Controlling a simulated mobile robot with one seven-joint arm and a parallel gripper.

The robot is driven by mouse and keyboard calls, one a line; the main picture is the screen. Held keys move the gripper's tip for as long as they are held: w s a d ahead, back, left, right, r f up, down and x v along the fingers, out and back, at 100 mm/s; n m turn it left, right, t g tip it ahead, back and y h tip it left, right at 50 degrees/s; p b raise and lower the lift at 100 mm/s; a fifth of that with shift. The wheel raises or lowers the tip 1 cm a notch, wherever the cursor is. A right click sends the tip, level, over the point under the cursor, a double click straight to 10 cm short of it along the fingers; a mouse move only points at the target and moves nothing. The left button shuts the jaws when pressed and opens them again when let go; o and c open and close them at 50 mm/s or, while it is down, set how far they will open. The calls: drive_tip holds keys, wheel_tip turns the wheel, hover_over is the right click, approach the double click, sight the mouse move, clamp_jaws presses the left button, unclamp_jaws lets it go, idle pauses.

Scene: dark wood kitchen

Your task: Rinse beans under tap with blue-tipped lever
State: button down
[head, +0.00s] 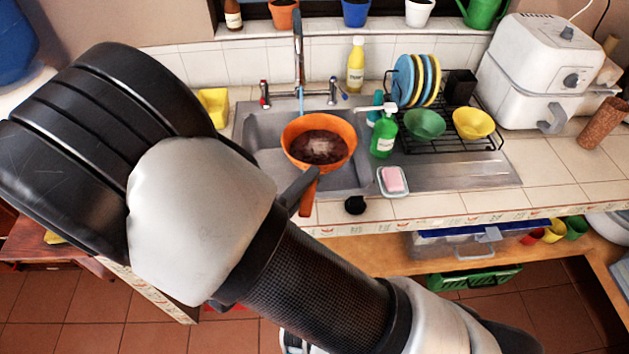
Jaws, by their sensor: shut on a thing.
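An orange strainer (343,133) holds dark reddish-brown beans (318,149) with a pale patch in their middle. It is held roughly level over the sink (262,125), below the tap (298,45). My gripper (304,193) is shut on its orange handle; the arm partly hides the fingers. A thin pale-blue strip, like running water, shows under the spout down to the strainer's back rim. I cannot tell whether it falls on the beans. The blue-tipped lever (334,91) is right of the spout, and a red-tipped lever (264,92) is left of it.
A green soap bottle (383,137) stands close right of the strainer, before a dish rack (466,137) with plates and bowls. A soap dish (393,181) and a black stopper (355,205) lie near the front edge. A yellow bottle (356,65) stands behind the sink.

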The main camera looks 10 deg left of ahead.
sight(291, 146)
drive_tip(key=w+a+b, duration=0.1)
drive_tip(key=w, duration=0.1)
drive_tip(key=w+a+f+b, duration=0.1)
drive_tip(key=w+a+b, duration=0.1)
drive_tip(key=w, duration=0.1)
drive_tip(key=w+a+f+b, duration=0.1)
drive_tip(key=w, duration=0.2)
drive_tip(key=shift+a+b, duration=0.15)
drive_tip(key=shift+b, duration=0.25)
drive_tip(key=shift+w+a+r, duration=0.1)
drive_tip(key=shift+w+a, duration=0.15)
drive_tip(key=shift+w, duration=0.1)
drive_tip(key=shift+w+a+f+p, duration=0.2)
drive_tip(key=shift+w+a, duration=0.25)
drive_tip(key=shift+w, duration=0.3)
drive_tip(key=shift+w+a+f+p, duration=0.2)
drive_tip(key=shift+w+a, duration=0.2)
drive_tip(key=shift+w, duration=0.35)
drive_tip(key=shift+w+d+p, duration=0.25)
drive_tip(key=shift+d+p, duration=0.1)
drive_tip(key=shift+d, duration=0.2)
drive_tip(key=shift+a, duration=0.15)
drive_tip(key=shift+s+a+p, duration=0.3)
drive_tip(key=shift+a+p, duration=0.05)
drive_tip(key=shift+a, duration=0.05)
drive_tip(key=shift+w+d, duration=0.1)
drive_tip(key=shift+d, duration=0.05)
